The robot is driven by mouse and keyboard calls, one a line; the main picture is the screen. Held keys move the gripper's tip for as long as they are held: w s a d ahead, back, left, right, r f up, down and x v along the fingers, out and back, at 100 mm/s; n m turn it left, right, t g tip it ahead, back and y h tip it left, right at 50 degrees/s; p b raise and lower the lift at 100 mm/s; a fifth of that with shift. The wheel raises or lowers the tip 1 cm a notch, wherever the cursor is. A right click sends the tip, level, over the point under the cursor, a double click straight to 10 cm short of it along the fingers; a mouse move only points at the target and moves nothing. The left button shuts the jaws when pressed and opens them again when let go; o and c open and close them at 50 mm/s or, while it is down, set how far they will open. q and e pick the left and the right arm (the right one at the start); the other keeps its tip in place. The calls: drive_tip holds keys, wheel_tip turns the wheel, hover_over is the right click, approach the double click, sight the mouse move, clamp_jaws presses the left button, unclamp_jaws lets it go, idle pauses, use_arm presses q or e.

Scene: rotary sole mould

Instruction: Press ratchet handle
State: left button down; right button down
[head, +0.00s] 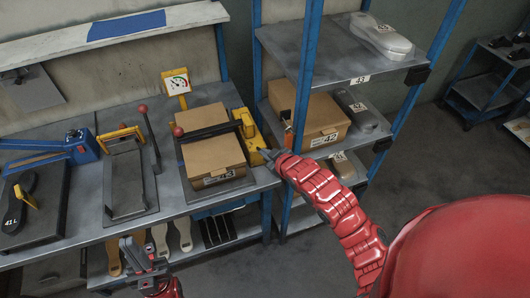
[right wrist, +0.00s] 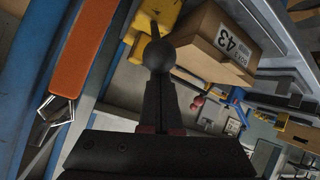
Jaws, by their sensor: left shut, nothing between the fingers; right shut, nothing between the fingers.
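A yellow device (head: 249,131) stands at the right end of the bench, beside a cardboard box (head: 212,158) marked 43. In the right wrist view a dark ball knob (right wrist: 159,56) on a thin lever shows in front of the device's yellow body (right wrist: 146,19); it looks like the ratchet handle. My right gripper (head: 267,154) is shut and empty at the device's near right side. Its fingers (right wrist: 160,98) end at the knob; I cannot tell whether they touch it. My left gripper (head: 137,250) is shut and empty, low in front of the bench.
A blue-posted shelf rack (head: 304,75) stands close right of the bench, with an orange-handled tool (right wrist: 84,47) hanging near its post. A long dark bar with a red knob (head: 178,131) crosses the box. A dial gauge (head: 177,82) stands behind. The floor (head: 430,160) at right is clear.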

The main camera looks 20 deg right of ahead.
drive_tip(key=shift+s+f+b, duration=0.35)
drive_tip(key=shift+f+b, duration=0.25)
drive_tip(key=s+f+t+b, duration=0.4)
drive_tip(key=f+b, duration=0.3)
drive_tip(key=b, duration=0.4)
drive_tip(key=shift+f+n+t+y+b, duration=0.3)
drive_tip(key=shift+f+y, duration=0.1)
drive_tip(key=shift+f, duration=0.1)
drive_tip(key=s+r, duration=0.4)
drive_tip(key=s, duration=0.4)
drive_tip(key=shift+s+r, duration=0.15)
drive_tip(key=shift+s, duration=0.2)
